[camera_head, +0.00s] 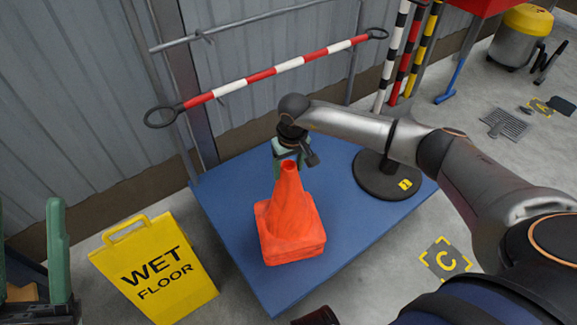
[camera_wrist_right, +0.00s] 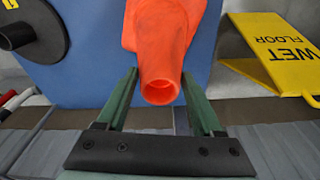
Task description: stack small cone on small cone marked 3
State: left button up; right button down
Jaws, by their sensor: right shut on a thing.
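An orange cone (camera_head: 288,215) stands upright on the blue platform, its base thick like layered bases; I cannot tell for sure whether a second cone is under it. No mark 3 shows on it. My right gripper (camera_head: 290,156) is at the cone's narrow top, shut on it. In the right wrist view the orange cone (camera_wrist_right: 165,35) has its open tip between the two green fingers of the right gripper (camera_wrist_right: 160,78). My left gripper (camera_head: 28,215) shows at the left edge, its green fingers apart, with nothing seen held between them.
The blue platform (camera_head: 232,222) has free room around the cone. A black round base (camera_head: 372,182) with a yellow tag stands on its right. A yellow wet floor sign (camera_head: 155,268) stands left. A red-white bar (camera_head: 270,72) runs behind, before the grey wall.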

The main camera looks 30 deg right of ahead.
grip_release()
jog(key=shift+f, duration=0.15)
